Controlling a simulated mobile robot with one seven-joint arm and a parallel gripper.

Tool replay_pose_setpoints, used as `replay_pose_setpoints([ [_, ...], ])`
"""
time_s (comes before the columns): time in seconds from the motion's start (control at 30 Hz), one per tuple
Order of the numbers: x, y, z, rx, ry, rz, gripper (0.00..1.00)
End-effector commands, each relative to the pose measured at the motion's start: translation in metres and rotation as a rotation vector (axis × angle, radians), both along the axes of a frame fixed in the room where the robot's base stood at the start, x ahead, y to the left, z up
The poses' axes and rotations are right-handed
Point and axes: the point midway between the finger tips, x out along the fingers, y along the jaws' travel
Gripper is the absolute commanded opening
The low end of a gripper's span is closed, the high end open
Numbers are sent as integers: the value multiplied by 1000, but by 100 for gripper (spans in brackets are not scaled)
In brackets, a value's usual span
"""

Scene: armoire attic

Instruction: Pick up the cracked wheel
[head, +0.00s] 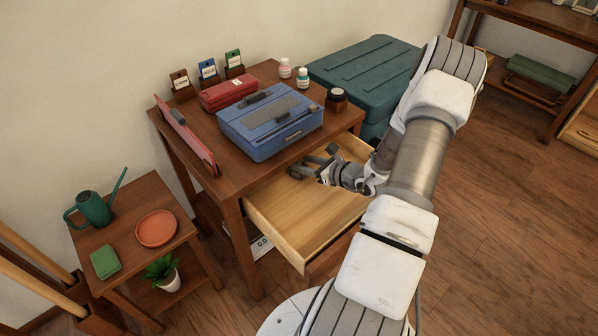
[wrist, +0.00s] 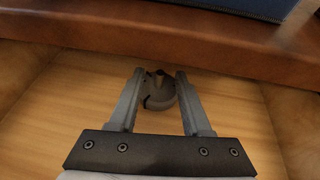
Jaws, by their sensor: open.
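The cracked wheel (wrist: 158,92) is a small dark grey round piece with a notch in its left side. In the wrist view it lies on the wooden bottom of the open drawer (wrist: 70,90), near the drawer's back under the table edge. My gripper (wrist: 160,74) is open, with one finger on each side of the wheel. I cannot tell whether the fingers touch it. In the head view my gripper (head: 312,168) reaches into the drawer (head: 300,215), and the wheel cannot be made out there.
The tabletop edge (wrist: 150,35) overhangs the drawer's back, close beyond my fingertips. A blue toolbox (head: 268,122) stands on the table above. The drawer's front part is empty. A teal chest (head: 362,70) stands behind the table.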

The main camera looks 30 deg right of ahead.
Motion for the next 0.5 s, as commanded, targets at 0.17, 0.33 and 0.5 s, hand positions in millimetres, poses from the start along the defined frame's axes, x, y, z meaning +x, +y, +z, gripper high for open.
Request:
replay_pose_setpoints([
  [0.17, 21, 6, -11, -1, 0, 1, 48],
  [0.33, 22, 6, -10, 0, 1, 0, 48],
  [0.5, 21, 6, -10, 0, 0, 0, 25],
])
